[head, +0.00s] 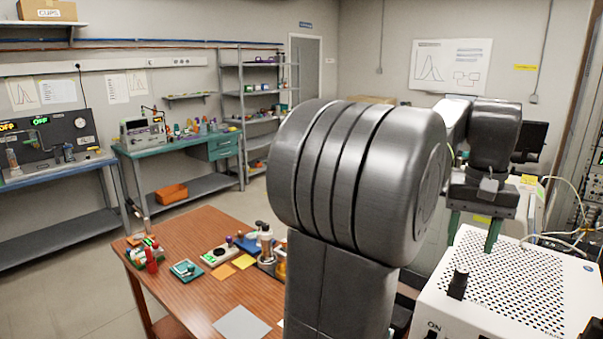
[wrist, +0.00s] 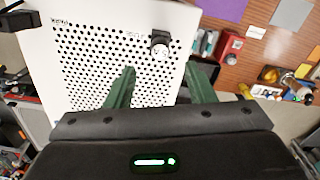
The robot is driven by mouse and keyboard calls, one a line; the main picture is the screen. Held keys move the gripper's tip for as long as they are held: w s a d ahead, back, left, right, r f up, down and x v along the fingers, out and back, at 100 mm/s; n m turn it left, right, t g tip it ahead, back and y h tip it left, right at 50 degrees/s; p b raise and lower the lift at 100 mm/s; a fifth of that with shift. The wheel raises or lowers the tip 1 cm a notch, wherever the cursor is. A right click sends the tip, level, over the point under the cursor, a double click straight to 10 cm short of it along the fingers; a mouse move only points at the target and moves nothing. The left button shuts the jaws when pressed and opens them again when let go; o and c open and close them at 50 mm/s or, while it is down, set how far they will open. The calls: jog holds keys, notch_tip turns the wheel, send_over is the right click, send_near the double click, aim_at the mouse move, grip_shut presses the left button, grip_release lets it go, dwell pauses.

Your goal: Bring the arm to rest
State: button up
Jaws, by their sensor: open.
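My gripper (head: 472,222) is at the right in the head view, with its green fingers pointing down over the perforated top of a white box-shaped device (head: 515,293). In the wrist view my gripper (wrist: 160,78) has its two green fingers spread apart with nothing between them. The white device (wrist: 85,22) lies below the fingers there, with a black knob (wrist: 159,45) on it. I cannot tell whether the fingertips touch the device. My own arm hides the middle of the head view.
A wooden table (head: 190,285) with small items stands at the lower left. A green bench (head: 175,150), a blue bench (head: 55,175) and metal shelves (head: 232,85) line the back wall. Open floor lies between them. A rack with cables (head: 580,190) stands at the far right.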

aim_at(462, 269)
notch_tip(462, 269, down, 7)
jog(key=shift+r+p, duration=0.8)
jog(key=shift+r, duration=0.8)
jog(key=shift+r, duration=0.15)
jog(key=shift+a, duration=0.1)
